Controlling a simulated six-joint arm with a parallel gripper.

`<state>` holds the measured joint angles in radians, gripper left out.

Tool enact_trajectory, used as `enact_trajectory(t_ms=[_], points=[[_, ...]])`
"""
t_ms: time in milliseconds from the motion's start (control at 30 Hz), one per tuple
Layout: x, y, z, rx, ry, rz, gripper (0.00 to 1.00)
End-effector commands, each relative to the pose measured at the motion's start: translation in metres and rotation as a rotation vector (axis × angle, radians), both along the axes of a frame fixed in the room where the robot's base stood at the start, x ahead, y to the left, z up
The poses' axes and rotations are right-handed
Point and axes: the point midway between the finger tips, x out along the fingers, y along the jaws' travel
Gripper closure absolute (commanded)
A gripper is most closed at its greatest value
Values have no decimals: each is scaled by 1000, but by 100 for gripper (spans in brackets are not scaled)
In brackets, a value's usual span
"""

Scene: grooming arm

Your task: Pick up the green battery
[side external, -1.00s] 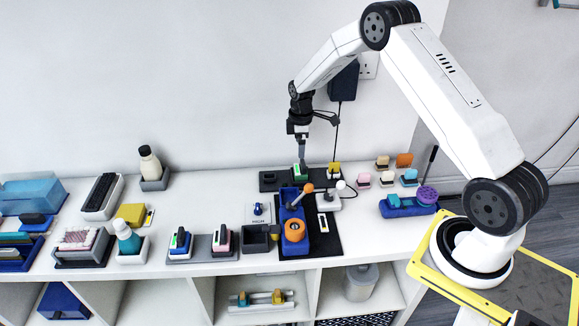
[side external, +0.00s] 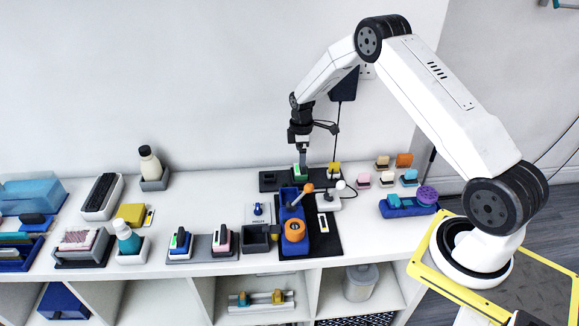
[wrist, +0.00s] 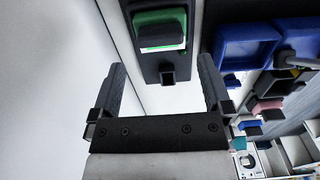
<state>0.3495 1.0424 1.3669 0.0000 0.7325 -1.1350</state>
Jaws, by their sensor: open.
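The green battery (side external: 299,170) sits in a dark tray (side external: 268,181) near the wall in the side view. In the wrist view the green battery (wrist: 160,30) shows a green top and a white lower edge, lying beyond my fingertips. My gripper (side external: 303,162) points down right at the battery in the side view; whether it touches cannot be told there. In the wrist view my gripper (wrist: 163,75) has its two fingers wide apart, with nothing between them but the near end of the tray.
An orange-and-blue fixture (side external: 294,231) stands on a black mat in front of the tray. A yellow block (side external: 334,168) stands to the right of the battery. A white-knobbed joystick (side external: 328,202) is close by. The white wall is close behind.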

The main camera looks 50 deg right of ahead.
Motion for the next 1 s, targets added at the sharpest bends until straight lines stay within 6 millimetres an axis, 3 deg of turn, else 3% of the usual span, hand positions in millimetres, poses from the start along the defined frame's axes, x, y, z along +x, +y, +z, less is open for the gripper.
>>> enact_trajectory(t_ms=[433, 1000], points=[[-2, 0, -44, 0, 0, 0, 0], [-2, 0, -48, 0, 0, 0, 0]])
